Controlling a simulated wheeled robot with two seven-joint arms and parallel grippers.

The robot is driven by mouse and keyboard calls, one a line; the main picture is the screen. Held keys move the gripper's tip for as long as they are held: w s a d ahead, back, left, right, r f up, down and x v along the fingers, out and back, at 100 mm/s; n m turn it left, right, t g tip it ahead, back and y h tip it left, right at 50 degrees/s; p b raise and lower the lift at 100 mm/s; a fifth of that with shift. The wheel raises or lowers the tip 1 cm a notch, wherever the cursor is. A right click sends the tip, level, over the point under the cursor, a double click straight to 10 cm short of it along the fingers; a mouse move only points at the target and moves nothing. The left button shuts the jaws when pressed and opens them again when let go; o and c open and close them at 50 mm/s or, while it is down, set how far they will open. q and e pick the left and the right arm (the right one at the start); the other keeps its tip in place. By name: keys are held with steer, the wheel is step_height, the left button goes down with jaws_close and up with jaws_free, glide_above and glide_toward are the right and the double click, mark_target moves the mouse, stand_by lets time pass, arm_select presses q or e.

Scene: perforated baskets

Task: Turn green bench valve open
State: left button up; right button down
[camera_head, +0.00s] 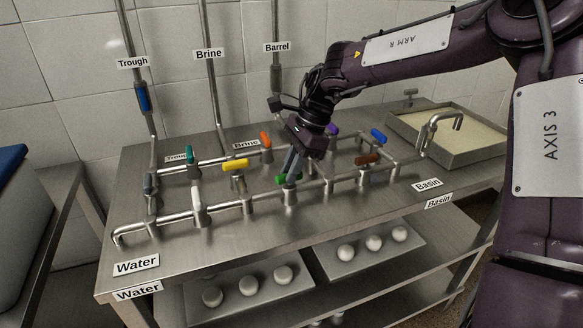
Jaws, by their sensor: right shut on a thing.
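The green bench valve handle (283,180) sits on the front pipe of the steel bench, near its middle. My right gripper (290,172) comes down from above and is shut on the green handle. The fingers hide part of the handle, so its exact angle is hard to tell. A second, teal-green handle (190,154) stands on the back pipe near the Trough label. My left gripper is not in view.
Near the gripper are yellow (236,164), orange (266,140), purple (332,130), brown (368,160) and blue (379,135) handles. A basin (470,155) with a faucet stands at the right. The bench front (215,250) is clear. Trays with white balls lie below.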

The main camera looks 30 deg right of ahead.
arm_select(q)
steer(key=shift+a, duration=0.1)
arm_select(e)
steer(key=c, duration=1.4)
jaws_free()
steer(key=v, duration=0.6)
steer(key=shift+d+r, duration=0.15)
steer(key=shift+r, duration=0.25)
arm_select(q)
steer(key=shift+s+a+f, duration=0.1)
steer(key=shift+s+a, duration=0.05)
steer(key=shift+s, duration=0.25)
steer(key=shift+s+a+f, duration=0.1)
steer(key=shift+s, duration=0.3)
arm_select(e)
steer(key=shift+d+r, duration=0.2)
steer(key=shift+r, duration=0.3)
